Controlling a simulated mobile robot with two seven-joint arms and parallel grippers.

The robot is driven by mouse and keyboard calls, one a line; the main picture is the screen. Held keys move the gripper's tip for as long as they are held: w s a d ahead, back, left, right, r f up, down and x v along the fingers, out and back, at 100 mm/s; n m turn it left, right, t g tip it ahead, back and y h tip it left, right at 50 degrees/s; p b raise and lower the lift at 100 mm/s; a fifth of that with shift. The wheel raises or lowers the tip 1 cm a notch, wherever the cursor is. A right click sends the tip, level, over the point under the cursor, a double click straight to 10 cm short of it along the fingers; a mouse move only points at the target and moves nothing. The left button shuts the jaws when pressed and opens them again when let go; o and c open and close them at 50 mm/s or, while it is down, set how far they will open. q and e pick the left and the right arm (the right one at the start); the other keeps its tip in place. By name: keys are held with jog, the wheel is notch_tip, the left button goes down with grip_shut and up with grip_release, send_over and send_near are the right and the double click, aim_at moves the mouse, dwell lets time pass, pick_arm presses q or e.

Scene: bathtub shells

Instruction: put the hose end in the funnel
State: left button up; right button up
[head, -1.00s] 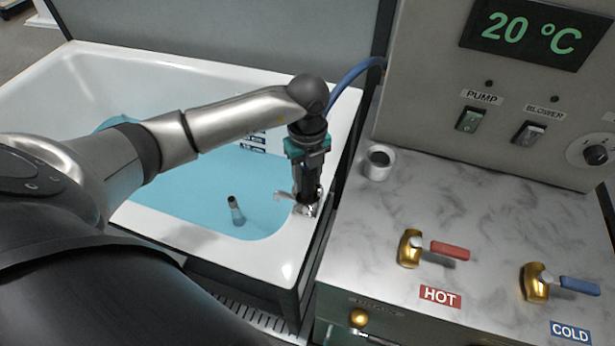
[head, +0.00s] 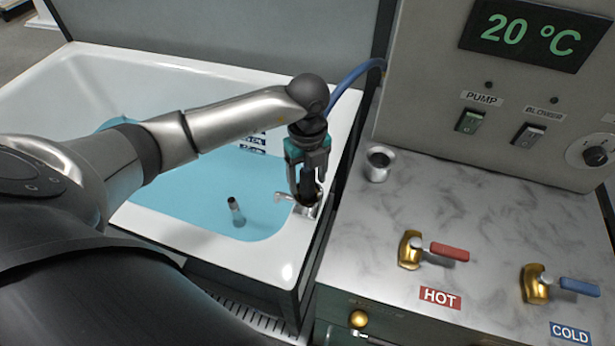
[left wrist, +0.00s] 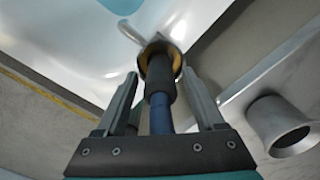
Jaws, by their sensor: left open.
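My left gripper (head: 307,194) points down over the tub's near right rim. It is open, and its fingers stand either side of the dark hose end (left wrist: 161,76), as the left wrist view shows. The blue hose (head: 352,76) loops from behind the wrist to the panel. The hose end meets a dark-rimmed, brass-lined round opening (left wrist: 151,53) on the rim, which looks like the funnel. The tip seems to be inside it, but the depth is hidden. A small silver lever (head: 284,196) sticks out beside it. My right gripper is not in view.
The white tub (head: 282,262) holds blue water with a small grey cylinder (head: 236,212) in it. A flared metal cup (head: 378,164) stands on the marbled counter to the right. Red (head: 450,251) and blue (head: 580,286) tap handles are farther right.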

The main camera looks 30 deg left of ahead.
pick_arm(q)
notch_tip(320, 180, up, 12)
jog(key=shift+f+p, duration=0.1)
jog(key=shift+p, duration=0.55)
